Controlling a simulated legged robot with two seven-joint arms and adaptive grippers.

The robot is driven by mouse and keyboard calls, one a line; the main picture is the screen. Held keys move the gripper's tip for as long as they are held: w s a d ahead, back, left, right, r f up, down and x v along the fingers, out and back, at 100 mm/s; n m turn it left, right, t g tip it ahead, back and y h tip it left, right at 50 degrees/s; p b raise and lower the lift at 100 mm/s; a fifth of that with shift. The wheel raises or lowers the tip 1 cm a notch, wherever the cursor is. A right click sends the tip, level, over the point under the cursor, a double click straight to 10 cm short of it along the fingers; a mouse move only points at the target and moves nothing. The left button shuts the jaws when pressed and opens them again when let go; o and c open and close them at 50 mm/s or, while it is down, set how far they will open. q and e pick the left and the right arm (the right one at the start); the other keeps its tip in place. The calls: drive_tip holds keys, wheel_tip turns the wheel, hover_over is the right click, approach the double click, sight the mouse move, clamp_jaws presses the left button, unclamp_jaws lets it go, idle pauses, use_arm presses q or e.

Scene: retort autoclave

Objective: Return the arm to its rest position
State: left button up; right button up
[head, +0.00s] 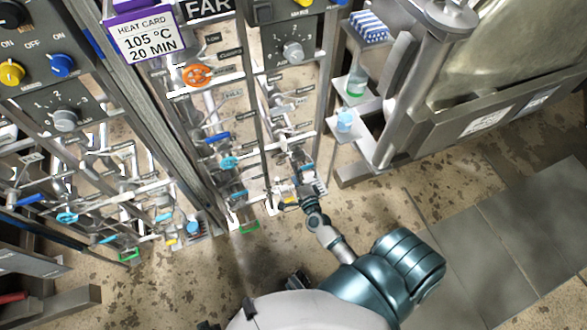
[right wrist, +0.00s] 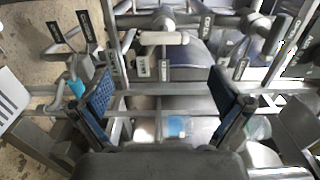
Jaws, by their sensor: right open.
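My right arm reaches from the bottom of the head view up to the pipe rack, and its teal-and-white links lie over the spotted floor. My right gripper (head: 303,190) is at the foot of the valve rack, close to its lower pipes. In the right wrist view the gripper (right wrist: 160,104) has its two blue-padded fingers wide apart with nothing held between them. Pipes and a horizontal rail show beyond the fingers; I cannot tell whether they touch. My left gripper is not seen in either view.
The valve rack has an orange handwheel (head: 197,75), a blue lever (head: 217,137) and a heat card (head: 143,35). Right of it, a shelf holds a green-based bottle (head: 356,82) beside the large steel vessel (head: 515,45). The floor (head: 440,230) at lower right is open.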

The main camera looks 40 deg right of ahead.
drive_tip(key=s+a+f+n+g+y+p, duration=0.1)
drive_tip(key=s+a+f+n+g+y, duration=0.25)
drive_tip(key=s+a+f+n, duration=0.45)
drive_tip(key=s+a+f+n+g+y+p, duration=0.1)
drive_tip(key=s+a+f+n+g+y, duration=0.3)
drive_tip(key=f+n, duration=0.5)
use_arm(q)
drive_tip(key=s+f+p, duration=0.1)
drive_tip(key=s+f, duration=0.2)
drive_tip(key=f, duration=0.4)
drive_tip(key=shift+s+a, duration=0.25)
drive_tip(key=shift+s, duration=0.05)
use_arm(e)
drive_tip(key=s+f+n+g+h, duration=0.1)
drive_tip(key=s+f+n+g, duration=0.1)
drive_tip(key=s+f+g, duration=0.2)
drive_tip(key=s+d+f+n+g+h, duration=0.1)
drive_tip(key=s+f+n+g+h, duration=0.1)
drive_tip(key=s+f, duration=0.6)
drive_tip(key=s+n+g, duration=0.1)
drive_tip(key=s+g, duration=0.1)
drive_tip(key=s, duration=0.3)
drive_tip(key=shift+s+n, duration=0.15)
drive_tip(key=shift+n, duration=0.15)
drive_tip(key=shift+d+g, duration=0.1)
drive_tip(key=shift+g, duration=0.15)
